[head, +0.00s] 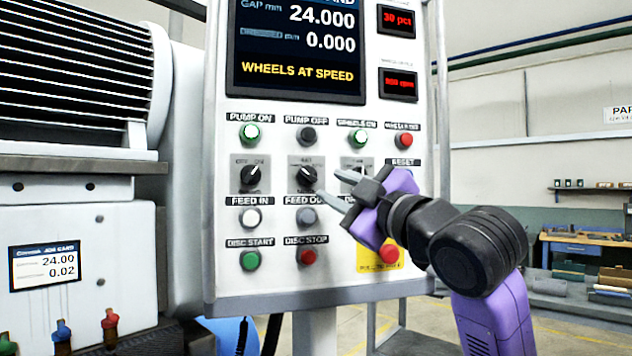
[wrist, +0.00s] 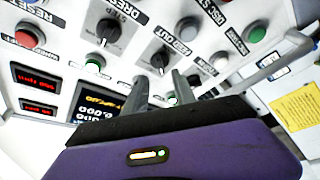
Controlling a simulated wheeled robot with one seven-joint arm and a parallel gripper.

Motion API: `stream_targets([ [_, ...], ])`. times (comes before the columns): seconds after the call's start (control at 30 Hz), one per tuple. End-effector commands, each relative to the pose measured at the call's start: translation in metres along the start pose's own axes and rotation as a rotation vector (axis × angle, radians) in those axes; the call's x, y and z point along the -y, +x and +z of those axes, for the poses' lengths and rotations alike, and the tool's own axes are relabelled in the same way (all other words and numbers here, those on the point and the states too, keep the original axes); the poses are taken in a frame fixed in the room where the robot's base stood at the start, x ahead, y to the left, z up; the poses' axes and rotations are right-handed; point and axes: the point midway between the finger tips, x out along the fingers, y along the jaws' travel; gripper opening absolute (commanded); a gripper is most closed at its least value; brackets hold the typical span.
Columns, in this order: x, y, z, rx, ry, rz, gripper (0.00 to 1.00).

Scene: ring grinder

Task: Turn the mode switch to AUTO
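The control panel (head: 231,205) has a row of three black rotary switches. The middle switch (head: 306,177) looks turned at a slant; its small label is too blurred to read, so I cannot confirm which one is the mode switch. The left switch (head: 250,178) is clear of my gripper, and the right one (head: 352,174) is partly hidden behind it. My gripper (head: 320,189) is at the panel with its fingertips close to the lower right of the middle switch. In the wrist view the fingers are apart, with a switch (wrist: 160,60) just beyond the gap; contact cannot be told.
Push buttons surround the switches: a white feed-in button (head: 250,218), a red disc-stop button (head: 308,257) and a red button on a yellow plate (head: 389,254). The display (head: 298,72) reads WHEELS AT SPEED. A pale upright rail (head: 439,100) stands along the panel's right side.

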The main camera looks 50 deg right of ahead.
Motion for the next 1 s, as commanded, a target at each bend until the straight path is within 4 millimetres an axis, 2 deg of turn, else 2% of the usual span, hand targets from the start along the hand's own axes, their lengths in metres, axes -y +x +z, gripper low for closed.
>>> stream_targets([
  [0.2,-0.001,0.034,-0.001,0.001,0.001,-0.002,0.32],
  [0.4,-0.001,0.059,-0.001,0.0,0.002,0.0,0.32],
  [0.6,0.0,0.07,-0.001,-0.001,0.002,0.001,0.32],
  [0.83,0.0,0.07,0.0,-0.002,0.002,0.001,0.32],
  [1.0,0.0,0.07,0.0,-0.002,0.002,0.001,0.0],
])
